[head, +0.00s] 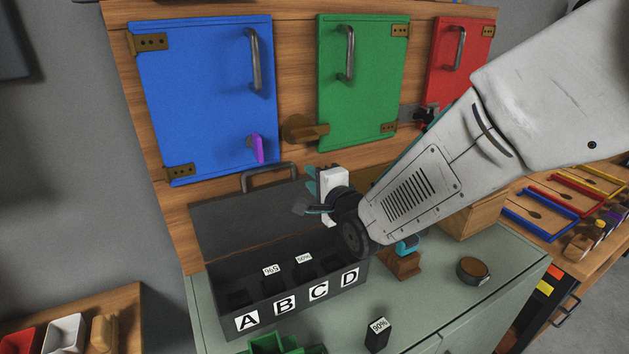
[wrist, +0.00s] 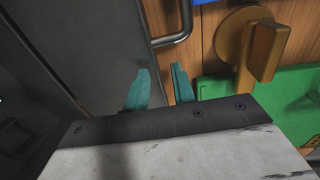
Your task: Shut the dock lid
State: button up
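The dock (head: 300,311) is a dark grey box on the counter with slots labelled A, B, C and D. Its lid (head: 222,228) stands open, raised along the back, with a bar handle (head: 270,174) on its upper edge. In the wrist view the lid (wrist: 85,45) fills the left, and its handle (wrist: 182,30) is just beyond the fingertips. My gripper (head: 306,194) is in front of the lid's right part, below and right of the handle. Its teal fingers are apart and empty in the wrist view (wrist: 160,80). My gripper and arm hide the lid's right end.
Labelled black blocks (head: 272,283) sit in the dock; another (head: 377,335) stands on the counter in front. Behind are a blue door (head: 205,100), a green door (head: 358,90) and a wooden latch (head: 304,130). A round object (head: 473,270) lies on the counter's right side.

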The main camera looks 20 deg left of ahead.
jog(key=shift+w+a, duration=0.2)
jog(key=shift+a, duration=0.05)
grip_shut()
jog(key=shift+r, duration=0.1)
